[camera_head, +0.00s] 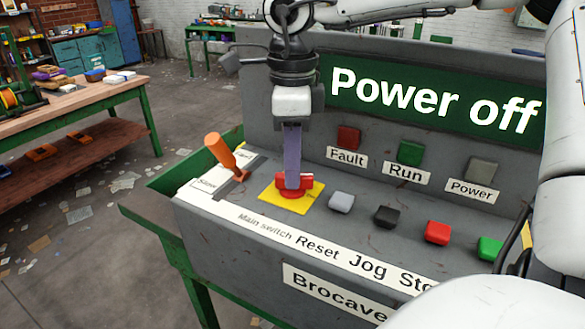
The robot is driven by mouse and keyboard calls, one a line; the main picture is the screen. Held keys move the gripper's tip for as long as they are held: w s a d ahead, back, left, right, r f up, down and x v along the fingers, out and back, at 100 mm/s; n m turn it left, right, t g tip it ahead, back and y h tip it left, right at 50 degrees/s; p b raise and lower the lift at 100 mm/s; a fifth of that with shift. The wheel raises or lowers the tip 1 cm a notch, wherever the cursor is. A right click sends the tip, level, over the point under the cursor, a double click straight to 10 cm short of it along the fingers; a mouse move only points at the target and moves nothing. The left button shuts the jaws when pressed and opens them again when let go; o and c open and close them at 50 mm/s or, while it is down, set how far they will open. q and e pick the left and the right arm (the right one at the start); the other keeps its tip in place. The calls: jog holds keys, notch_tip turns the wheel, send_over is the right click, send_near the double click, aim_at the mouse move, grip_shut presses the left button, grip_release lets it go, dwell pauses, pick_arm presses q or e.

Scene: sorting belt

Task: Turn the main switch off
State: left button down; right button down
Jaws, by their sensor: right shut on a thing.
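The main switch (306,181) is a red rotary knob on a yellow square plate (289,204) on the sloping top of the grey control console. The label "Main switch" (265,227) is printed in front of it. My right gripper (293,184) points down from above and is shut on the red knob, its fingers hiding the knob's middle. The green display (430,100) on the console's upright panel reads "Power off". My left gripper is not in view.
An orange lever (222,155) stands left of the switch. Grey (341,201), black (387,216), red (437,232) and green (489,248) buttons line up to its right. Fault (349,138), Run (411,153) and Power (481,170) lamps sit behind. A wooden workbench (75,100) stands at far left.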

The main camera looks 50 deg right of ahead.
jog(key=n, duration=0.6)
jog(key=shift+r+n, duration=0.1)
jog(key=shift+n, duration=0.2)
jog(key=n, duration=0.6)
dwell(0.4)
jog(key=c, duration=1.7)
grip_release()
notch_tip(320, 180, up, 10)
jog(key=shift+r, duration=0.15)
notch_tip(320, 180, down, 10)
jog(key=shift+f, duration=0.25)
